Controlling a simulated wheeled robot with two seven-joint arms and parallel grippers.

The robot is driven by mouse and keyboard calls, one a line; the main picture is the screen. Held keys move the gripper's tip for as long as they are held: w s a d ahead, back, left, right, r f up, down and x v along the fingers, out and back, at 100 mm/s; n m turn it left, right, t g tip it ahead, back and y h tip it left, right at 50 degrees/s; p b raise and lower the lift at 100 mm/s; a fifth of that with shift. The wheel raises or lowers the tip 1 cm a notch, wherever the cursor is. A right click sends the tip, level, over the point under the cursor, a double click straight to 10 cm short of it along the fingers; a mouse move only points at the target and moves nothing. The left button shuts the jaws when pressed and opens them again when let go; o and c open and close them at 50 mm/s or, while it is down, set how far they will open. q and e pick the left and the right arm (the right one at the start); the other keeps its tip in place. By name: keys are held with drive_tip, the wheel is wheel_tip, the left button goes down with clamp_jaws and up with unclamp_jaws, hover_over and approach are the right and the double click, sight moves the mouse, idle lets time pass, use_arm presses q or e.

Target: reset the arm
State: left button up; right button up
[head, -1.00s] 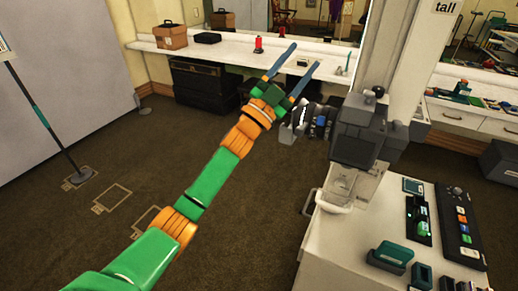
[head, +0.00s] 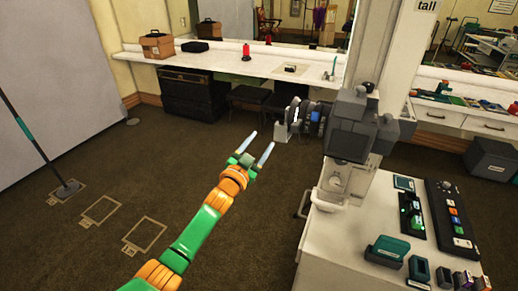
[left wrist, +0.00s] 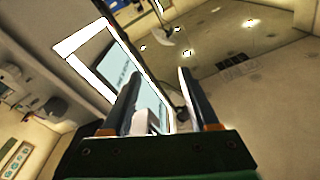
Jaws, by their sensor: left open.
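My left arm comes in from the lower left in the head view, with green and orange links. Its gripper (head: 258,150) is open and empty, its two fingers spread over the dark carpet. It is left of the camera-like machine and apart from it. In the left wrist view the two dark fingers (left wrist: 160,95) stand apart with nothing between them touching. My right gripper does not show.
A grey camera-like machine (head: 350,135) stands by a white cart (head: 325,235) holding control panels and green boxes. A white counter (head: 220,61) runs along the back, with a red spool (head: 246,52) and a brown box (head: 157,45). Carpet (head: 190,150) at left is open.

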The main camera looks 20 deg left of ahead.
use_arm(q)
drive_tip(key=shift+s+f, duration=0.1)
drive_tip(key=shift+f, duration=0.3)
drive_tip(key=s+f+n+g, duration=0.1)
drive_tip(key=s+f+g, duration=0.2)
drive_tip(key=s+f, duration=0.65)
drive_tip(key=s+f+n+g+y, duration=0.1)
drive_tip(key=s+f+g, duration=0.3)
drive_tip(key=f, duration=1)
drive_tip(key=s+f+g, duration=0.3)
drive_tip(key=s+f, duration=0.4)
drive_tip(key=f, duration=0.4)
drive_tip(key=s+d+f+g, duration=0.1)
drive_tip(key=s+f+g, duration=0.3)
drive_tip(key=s, duration=1.1)
drive_tip(key=s+d+f+n+g, duration=0.1)
drive_tip(key=s+f+g, duration=0.3)
drive_tip(key=s, duration=1.2)
wheel_tip(320, 180, down, 4)
drive_tip(key=shift+s+d+f+y, duration=0.15)
drive_tip(key=shift+d+y, duration=0.15)
